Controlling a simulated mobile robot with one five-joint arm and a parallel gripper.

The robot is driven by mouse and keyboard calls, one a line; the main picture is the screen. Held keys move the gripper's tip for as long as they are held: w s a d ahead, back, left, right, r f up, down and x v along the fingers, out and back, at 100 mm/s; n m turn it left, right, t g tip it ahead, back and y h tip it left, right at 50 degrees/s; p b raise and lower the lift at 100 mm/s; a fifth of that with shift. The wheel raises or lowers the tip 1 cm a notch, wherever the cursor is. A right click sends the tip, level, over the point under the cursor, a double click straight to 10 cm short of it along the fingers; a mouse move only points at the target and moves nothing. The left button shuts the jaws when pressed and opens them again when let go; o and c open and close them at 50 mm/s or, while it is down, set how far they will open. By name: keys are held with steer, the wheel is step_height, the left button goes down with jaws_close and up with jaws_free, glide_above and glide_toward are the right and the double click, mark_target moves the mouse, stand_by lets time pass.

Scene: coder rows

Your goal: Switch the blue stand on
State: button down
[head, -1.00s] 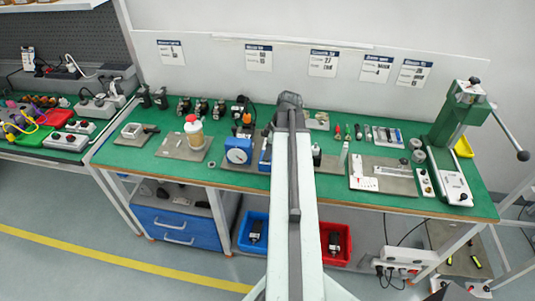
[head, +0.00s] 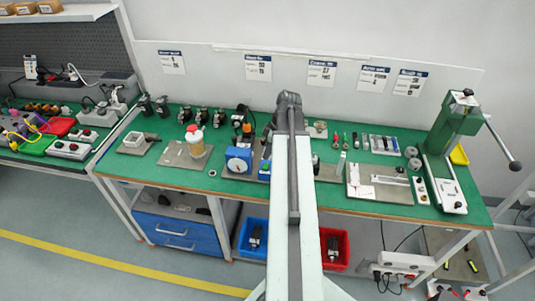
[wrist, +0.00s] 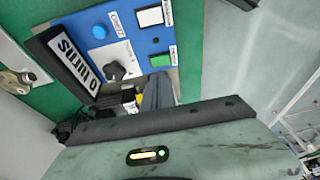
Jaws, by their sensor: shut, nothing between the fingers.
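The blue stand (wrist: 125,45) fills the upper middle of the wrist view. Its blue face carries a black knob (wrist: 115,70), a white button (wrist: 149,17), a green button (wrist: 162,60) and a round light-blue part (wrist: 99,31). My gripper (wrist: 158,78) appears as grey fingers, shut and empty, near the stand's lower edge below the green button; contact cannot be told. In the head view, only a sliver of the stand (head: 264,170) shows beside my arm, which hides my gripper.
A blue round-faced device (head: 238,159) stands left of the stand on the green bench (head: 225,187). A green lever press (head: 455,122) stands at the right end. Blue and red bins sit below.

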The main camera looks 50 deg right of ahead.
mark_target(264, 168)
steer(key=p+v, duration=0.8)
steer(key=v, duration=0.2)
steer(key=shift+r, duration=0.2)
steer(key=shift+d, duration=0.1)
steer(key=shift+s, duration=0.1)
steer(key=shift+s+a, duration=0.3)
steer(key=shift+a, duration=0.35)
steer(key=b+x, duration=1.2)
steer(key=x, duration=0.1)
steer(key=shift+s+d+f, duration=0.1)
steer(key=shift+s+d, duration=0.05)
steer(key=shift+s, duration=0.25)
steer(key=shift+f+b, duration=0.35)
steer(key=shift+b, duration=0.15)
